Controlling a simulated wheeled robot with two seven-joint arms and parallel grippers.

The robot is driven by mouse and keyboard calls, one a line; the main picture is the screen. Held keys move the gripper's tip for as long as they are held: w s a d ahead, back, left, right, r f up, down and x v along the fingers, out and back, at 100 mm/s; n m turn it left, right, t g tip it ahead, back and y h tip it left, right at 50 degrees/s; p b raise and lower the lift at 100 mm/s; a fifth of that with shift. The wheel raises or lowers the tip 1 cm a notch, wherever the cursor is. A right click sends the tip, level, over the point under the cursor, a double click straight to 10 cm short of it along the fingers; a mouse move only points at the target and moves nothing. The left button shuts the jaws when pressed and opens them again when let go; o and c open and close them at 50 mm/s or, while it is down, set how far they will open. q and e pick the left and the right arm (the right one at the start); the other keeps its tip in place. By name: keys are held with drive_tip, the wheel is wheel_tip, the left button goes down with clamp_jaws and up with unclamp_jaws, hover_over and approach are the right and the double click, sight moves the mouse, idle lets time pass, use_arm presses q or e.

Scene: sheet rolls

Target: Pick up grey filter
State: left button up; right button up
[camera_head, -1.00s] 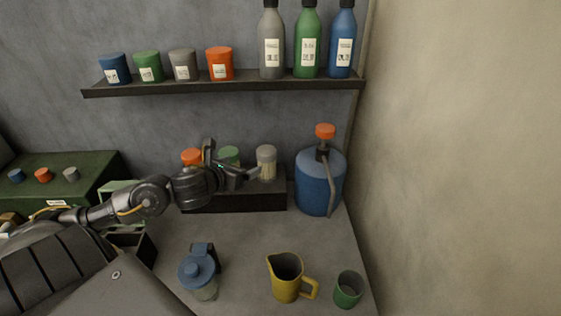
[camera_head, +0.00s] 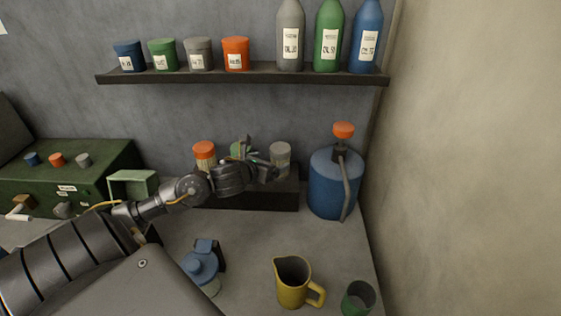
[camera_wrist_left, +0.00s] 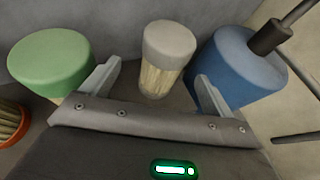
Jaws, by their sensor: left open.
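The grey filter (camera_head: 280,158) stands upright at the right end of a dark raised block, with a grey cap and a pale ribbed body. It also shows in the left wrist view (camera_wrist_left: 167,58), ahead of and between the two fingers. My left gripper (camera_head: 262,165) is open beside the filter, on its left, in the head view. In the left wrist view the gripper (camera_wrist_left: 158,88) has its fingers spread and nothing held between them. The lower part of the filter is partly hidden by the gripper in the head view. My right gripper does not show.
A green filter (camera_wrist_left: 52,62) and an orange-capped filter (camera_head: 204,155) stand left of the grey one. A blue canister (camera_head: 334,185) with a pump stands close on the right. A shelf (camera_head: 240,77) hangs above. A yellow jug (camera_head: 291,283) and a green cup (camera_head: 357,299) stand in front.

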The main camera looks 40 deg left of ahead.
sight(277, 150)
use_arm(q)
drive_tip(key=shift+w, duration=0.1)
drive_tip(key=p+x, duration=0.1)
drive_tip(key=x, duration=0.4)
drive_tip(key=shift+d+p, duration=0.25)
drive_tip(key=shift+p, duration=0.15)
drive_tip(key=c, duration=1.3)
drive_tip(key=shift+o, duration=0.2)
drive_tip(key=shift+a+r, duration=0.1)
drive_tip(key=shift+r, duration=0.4)
drive_tip(key=r, duration=0.3)
drive_tip(key=shift+s+b, duration=0.3)
drive_tip(key=shift+b, duration=0.05)
drive_tip(key=w+r+p+v, duration=0.1)
drive_tip(key=p+v, duration=0.3)
drive_tip(key=v, duration=1.2)
drive_tip(key=shift+d+r, duration=0.4)
drive_tip(key=shift+r, duration=0.4)
